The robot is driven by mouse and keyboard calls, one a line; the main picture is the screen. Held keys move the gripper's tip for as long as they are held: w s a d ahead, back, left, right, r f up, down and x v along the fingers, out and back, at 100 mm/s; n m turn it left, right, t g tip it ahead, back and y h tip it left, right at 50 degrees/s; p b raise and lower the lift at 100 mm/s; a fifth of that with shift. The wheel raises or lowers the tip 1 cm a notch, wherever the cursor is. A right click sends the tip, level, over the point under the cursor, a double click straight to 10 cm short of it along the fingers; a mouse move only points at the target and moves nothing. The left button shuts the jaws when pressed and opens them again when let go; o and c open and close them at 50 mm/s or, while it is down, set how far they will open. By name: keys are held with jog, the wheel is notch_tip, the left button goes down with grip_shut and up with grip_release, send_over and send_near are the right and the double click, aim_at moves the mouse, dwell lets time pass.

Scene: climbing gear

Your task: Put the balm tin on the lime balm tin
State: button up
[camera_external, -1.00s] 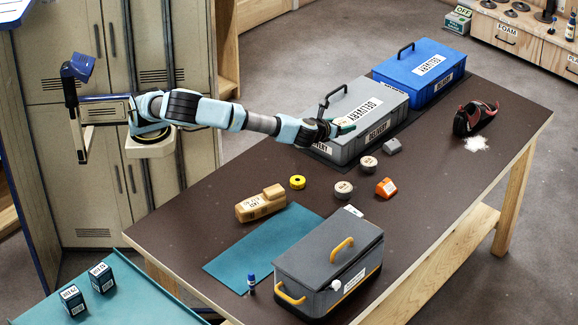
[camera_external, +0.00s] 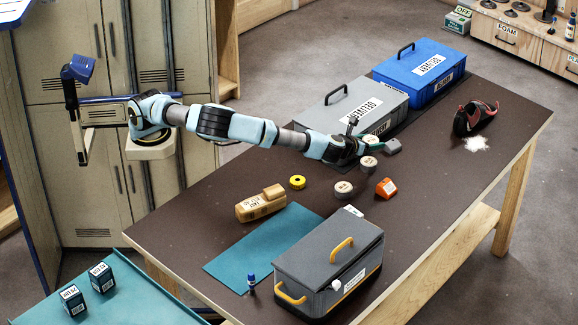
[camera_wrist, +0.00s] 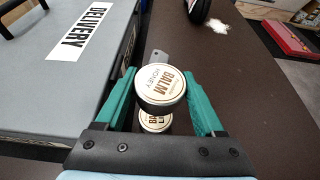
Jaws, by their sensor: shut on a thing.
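My gripper (camera_wrist: 160,100) is shut on a round tin (camera_wrist: 160,85), its green fingers at either side. The tin's pale lid reads "BALM" and "HONEY". A second round tin (camera_wrist: 155,122) shows partly behind it in the wrist view; its label is partly covered and I cannot read it fully. In the external view, my gripper (camera_external: 372,144) is above the table beside the grey delivery box, and the held tin is mostly hidden. A pale-lidded tin (camera_external: 369,164) stands just below the gripper, and another tin (camera_external: 343,190) stands nearer the front. I cannot tell which is lime.
A small grey block (camera_external: 393,146) lies close to the gripper. The grey delivery box (camera_external: 350,112) stands behind to the left. An orange item (camera_external: 386,187), a yellow ring (camera_external: 297,182) and a tan block (camera_external: 260,203) lie nearer the front.

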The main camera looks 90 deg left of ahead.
aim_at(367, 161)
jog(key=shift+f+p, duration=0.3)
jog(key=shift+f, duration=2.4)
jog(key=shift+f, duration=0.15)
jog(key=o, duration=1.4)
jog(key=shift+r, duration=0.25)
jog(key=b+v, duration=0.1)
jog(key=v, duration=1.1)
jog(key=shift+b, duration=0.35)
